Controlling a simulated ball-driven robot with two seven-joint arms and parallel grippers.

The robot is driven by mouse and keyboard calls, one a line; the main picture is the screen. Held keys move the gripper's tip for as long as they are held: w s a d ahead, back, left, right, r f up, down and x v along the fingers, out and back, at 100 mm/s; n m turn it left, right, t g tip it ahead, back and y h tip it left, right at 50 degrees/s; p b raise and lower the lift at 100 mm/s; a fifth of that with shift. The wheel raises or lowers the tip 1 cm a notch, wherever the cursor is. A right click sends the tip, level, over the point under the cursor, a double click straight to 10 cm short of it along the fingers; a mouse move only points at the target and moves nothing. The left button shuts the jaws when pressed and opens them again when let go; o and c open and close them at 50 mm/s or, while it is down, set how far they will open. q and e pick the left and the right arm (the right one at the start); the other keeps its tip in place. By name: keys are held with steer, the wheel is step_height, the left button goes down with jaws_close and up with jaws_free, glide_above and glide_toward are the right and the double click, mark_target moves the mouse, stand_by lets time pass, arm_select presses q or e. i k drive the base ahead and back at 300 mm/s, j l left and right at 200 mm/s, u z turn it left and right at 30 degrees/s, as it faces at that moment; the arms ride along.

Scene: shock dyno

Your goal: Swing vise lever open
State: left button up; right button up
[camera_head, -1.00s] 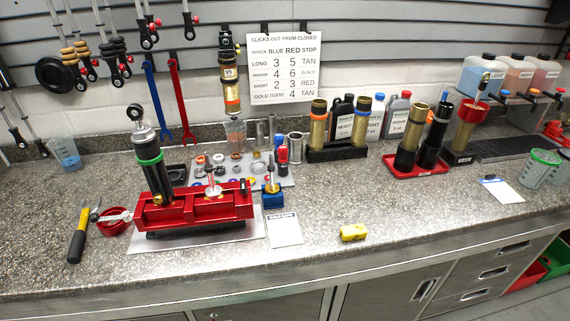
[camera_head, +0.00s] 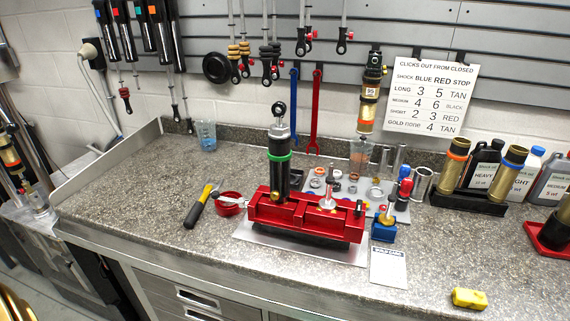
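The red vise (camera_head: 318,227) sits on a pale plate (camera_head: 258,240) near the middle of the bench. A silver post (camera_head: 328,200) stands on the vise's right part. Neither of my grippers is in view.
A yellow-handled tool (camera_head: 197,207) lies left of the vise. A blue block (camera_head: 383,229), a white card (camera_head: 388,266) and a tray of small parts (camera_head: 400,207) are close on the right. A yellow block (camera_head: 468,298) lies near the front edge.

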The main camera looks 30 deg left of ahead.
mark_target(216, 195)
steer(key=u, duration=1.4)
